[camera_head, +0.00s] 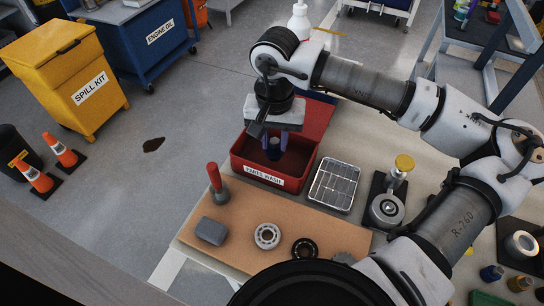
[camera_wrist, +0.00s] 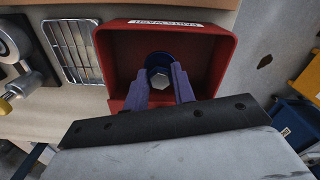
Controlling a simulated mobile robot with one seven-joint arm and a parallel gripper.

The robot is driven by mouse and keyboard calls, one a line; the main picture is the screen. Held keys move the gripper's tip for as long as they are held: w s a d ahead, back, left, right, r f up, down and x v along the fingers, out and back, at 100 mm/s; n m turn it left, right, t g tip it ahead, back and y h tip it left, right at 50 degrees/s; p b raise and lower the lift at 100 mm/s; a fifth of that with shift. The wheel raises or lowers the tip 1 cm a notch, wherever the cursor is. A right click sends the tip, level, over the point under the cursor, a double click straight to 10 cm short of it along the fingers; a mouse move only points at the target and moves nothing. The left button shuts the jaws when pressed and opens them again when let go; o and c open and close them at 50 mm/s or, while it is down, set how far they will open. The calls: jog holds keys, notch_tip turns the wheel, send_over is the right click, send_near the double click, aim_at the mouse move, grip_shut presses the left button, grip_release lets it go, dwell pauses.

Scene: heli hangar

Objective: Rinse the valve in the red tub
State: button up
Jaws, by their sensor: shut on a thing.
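The red tub (camera_head: 246,173), labelled "PARTS WASH", stands on the bench with its red lid tipped open behind it. The tub (camera_wrist: 222,62) also fills the middle of the wrist view. My gripper (camera_head: 274,153) points down into the tub's opening, its purple fingers shut on the valve (camera_head: 273,147). In the wrist view my gripper (camera_wrist: 160,90) grips the valve (camera_wrist: 159,77), which shows a grey hexagonal end and a dark blue round part. The valve is inside the tub's outline; I cannot tell whether it touches the floor or any liquid.
A wire rack (camera_head: 334,186) is right of the tub, beside a gauge-like stand with a yellow knob (camera_head: 404,163). A white bottle (camera_head: 299,22) stands behind.

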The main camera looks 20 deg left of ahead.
aim_at(274, 141)
jog(key=shift+r+p, duration=0.85)
jog(key=shift+r, duration=1.1)
jog(key=shift+r, duration=0.1)
dwell(0.7)
jog(key=shift+r+p, duration=0.8)
jog(key=shift+r, duration=1.15)
